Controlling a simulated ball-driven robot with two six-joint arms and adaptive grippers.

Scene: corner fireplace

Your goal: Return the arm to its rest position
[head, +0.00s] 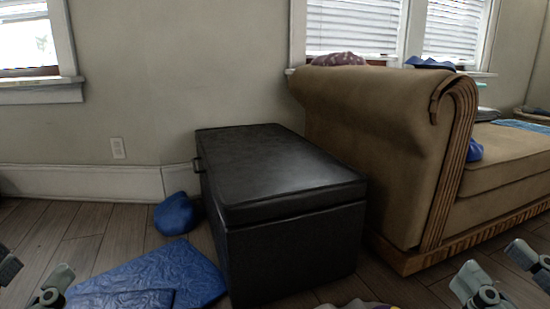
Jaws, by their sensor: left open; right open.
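My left gripper (36,270) shows at the bottom left corner in the head view, its two grey fingers apart with floor visible between them. My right gripper (494,263) shows at the bottom right, its fingers also spread and nothing between them. Both are cut by the lower picture edge, and the arm links behind them are out of view. Neither gripper holds anything that I can see.
A black storage ottoman (283,177) stands in the middle against a tan sofa (375,140) with wooden trim. A folded blue mat (165,272) and a blue rounded object (174,214) lie left of the ottoman. Bare wood floor (100,221) shows at left.

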